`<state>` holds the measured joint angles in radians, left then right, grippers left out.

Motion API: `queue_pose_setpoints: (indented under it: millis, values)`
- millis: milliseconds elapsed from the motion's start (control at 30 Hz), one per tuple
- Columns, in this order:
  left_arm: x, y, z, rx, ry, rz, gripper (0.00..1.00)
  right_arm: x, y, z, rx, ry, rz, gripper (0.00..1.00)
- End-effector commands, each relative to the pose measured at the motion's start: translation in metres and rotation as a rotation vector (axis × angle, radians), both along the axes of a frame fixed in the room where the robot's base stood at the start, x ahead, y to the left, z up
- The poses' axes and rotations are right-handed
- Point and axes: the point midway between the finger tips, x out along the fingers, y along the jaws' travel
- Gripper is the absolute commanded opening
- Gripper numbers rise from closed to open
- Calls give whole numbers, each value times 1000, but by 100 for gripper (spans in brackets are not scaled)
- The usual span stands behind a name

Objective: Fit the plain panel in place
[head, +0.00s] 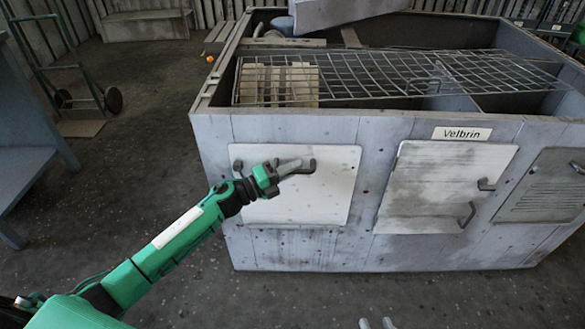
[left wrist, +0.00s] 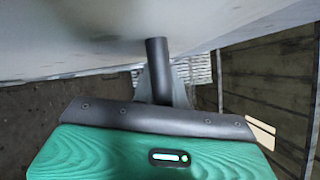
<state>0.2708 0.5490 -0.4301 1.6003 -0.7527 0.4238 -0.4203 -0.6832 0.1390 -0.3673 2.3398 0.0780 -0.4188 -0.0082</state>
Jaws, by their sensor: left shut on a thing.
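The plain panel (head: 315,203) is a pale, nearly square sheet at the left of the blower housing's front wall (head: 380,130). It has a dark handle (head: 308,167) near its upper middle. I cannot tell whether the panel sits flush with the wall. My left gripper (head: 290,167) is shut on the panel's handle, reaching in from the left. In the left wrist view the dark handle bar (left wrist: 158,70) stands beyond the gripper body, with a pale surface (left wrist: 80,35) above; the fingers are mostly hidden. My right gripper (head: 376,323) shows only two separated fingertips at the bottom edge.
A smudged panel (head: 430,185) with two handles sits under the Velbrin label (head: 462,133). A louvred panel (head: 548,187) is at the right edge. A hand truck (head: 75,75) stands back left. Floor before the housing is clear.

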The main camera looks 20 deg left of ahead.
Motion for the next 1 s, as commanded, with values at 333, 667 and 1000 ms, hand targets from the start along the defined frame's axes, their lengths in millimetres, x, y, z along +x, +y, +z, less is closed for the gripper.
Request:
queue_pose_setpoints:
  millis: [333, 667, 1000]
  values:
    - [3, 1, 0, -3, -4, 2, 0, 0, 0, -3, -1, 4, 0, 36]
    - [3, 1, -2, -2, -2, 1, 40, 0, 0, -3, -2, 4, -1, 36]
    - [2, 1, -3, -1, -1, 1, 62, 0, -1, -3, -3, 5, -1, 36]
